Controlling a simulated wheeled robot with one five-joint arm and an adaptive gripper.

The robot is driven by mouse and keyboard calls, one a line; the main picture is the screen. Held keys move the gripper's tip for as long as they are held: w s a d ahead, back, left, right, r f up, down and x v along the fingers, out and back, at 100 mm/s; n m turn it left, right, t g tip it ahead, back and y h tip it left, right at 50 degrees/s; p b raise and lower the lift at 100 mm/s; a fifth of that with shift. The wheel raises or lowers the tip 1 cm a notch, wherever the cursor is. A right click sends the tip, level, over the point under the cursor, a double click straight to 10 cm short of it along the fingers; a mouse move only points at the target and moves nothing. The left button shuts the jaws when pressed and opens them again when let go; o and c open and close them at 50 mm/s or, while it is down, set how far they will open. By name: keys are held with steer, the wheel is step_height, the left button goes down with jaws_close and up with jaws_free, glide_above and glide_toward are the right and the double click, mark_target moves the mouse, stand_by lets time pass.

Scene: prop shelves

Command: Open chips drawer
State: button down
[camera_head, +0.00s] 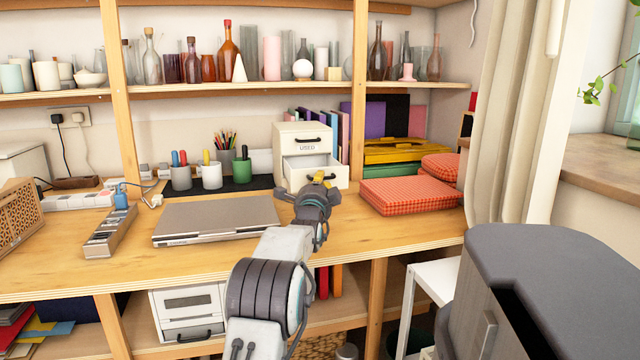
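A small cream drawer unit (283,150) stands on the wooden desk, against the back. Its upper drawer (307,148) has a black handle, reads "USED" and is shut. Its lower drawer (338,173) is pulled partly out, and its inside shows from above. No "chips" label is readable; the lower front is partly covered by my arm. My gripper (323,178), dark with a yellow part, is at the lower drawer's front, overlapping it in the picture. I cannot tell whether its fingers touch or hold the handle.
A closed laptop (218,218) lies left of the arm. Pen cups (212,175) stand behind it. Red checkered boxes (410,194) lie right of the drawer unit. A dark grey cabinet (550,270) fills the right foreground. Another white drawer unit (188,303) is under the desk.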

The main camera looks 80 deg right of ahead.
steer(key=shift+s, duration=0.15)
steer(key=c, duration=1.2)
jaws_free()
steer(key=shift+a, duration=0.15)
steer(key=shift+a+f, duration=0.3)
steer(key=shift+a, duration=1.65)
steer(key=shift+a+f, duration=0.35)
steer(key=shift+a, duration=1.6)
steer(key=shift+a+f, duration=0.3)
steer(key=shift+a, duration=1.65)
